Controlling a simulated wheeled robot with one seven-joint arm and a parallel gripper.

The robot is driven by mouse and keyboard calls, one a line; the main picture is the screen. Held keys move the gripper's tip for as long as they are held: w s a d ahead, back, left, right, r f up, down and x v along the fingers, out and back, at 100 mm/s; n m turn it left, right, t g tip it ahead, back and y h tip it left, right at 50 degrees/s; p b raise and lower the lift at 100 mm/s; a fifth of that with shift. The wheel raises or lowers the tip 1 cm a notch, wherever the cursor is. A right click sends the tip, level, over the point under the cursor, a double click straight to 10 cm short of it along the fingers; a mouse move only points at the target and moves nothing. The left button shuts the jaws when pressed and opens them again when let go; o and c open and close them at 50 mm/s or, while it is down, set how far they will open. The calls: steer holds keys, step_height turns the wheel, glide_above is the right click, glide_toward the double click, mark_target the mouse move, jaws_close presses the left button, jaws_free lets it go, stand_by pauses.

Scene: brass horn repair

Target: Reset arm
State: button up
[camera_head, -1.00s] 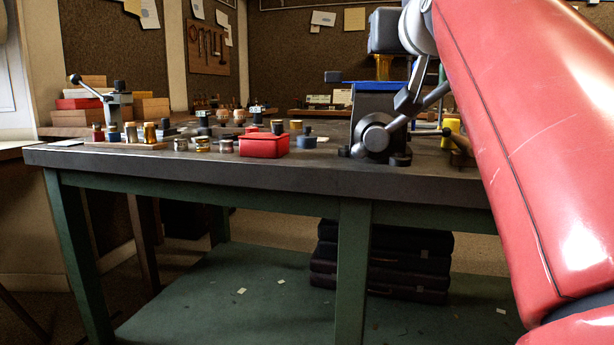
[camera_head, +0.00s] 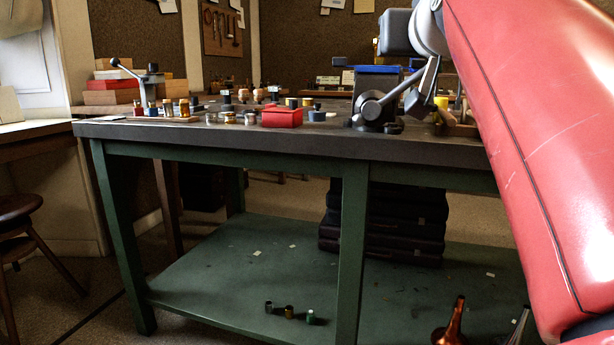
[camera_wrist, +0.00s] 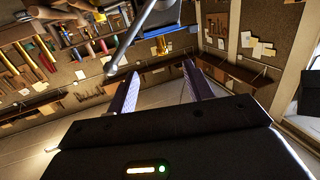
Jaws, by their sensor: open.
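My gripper (camera_wrist: 160,70) shows in the wrist view with its two fingers spread apart and nothing between them. Beyond the fingers are a wall and shelves, and a grey metal bar crosses the upper middle close by. In the head view my red arm fills the right side, in front of the right end of the workbench (camera_head: 240,140). My gripper cannot be made out clearly there.
The bench carries a red box (camera_head: 282,117), small jars and a dark vise-like tool (camera_head: 378,108). Dark cases (camera_head: 385,225) and small cups (camera_head: 289,311) sit on the green lower shelf (camera_head: 240,260). A wooden stool (camera_head: 22,207) stands at left, copper horn (camera_head: 450,325) at lower right.

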steer(key=s+f+g+p, duration=0.2)
steer(key=s+f, duration=0.5)
steer(key=f, duration=0.6)
steer(key=s+f+g+p, duration=0.2)
steer(key=s+f+g, duration=0.3)
steer(key=f, duration=0.8)
steer(key=s+f+g+p, duration=0.3)
steer(key=s+f, duration=0.5)
steer(key=f, duration=0.5)
steer(key=shift+s+d+g+y, duration=0.3)
steer(key=shift+d+g, duration=0.15)
steer(key=shift+g, duration=0.25)
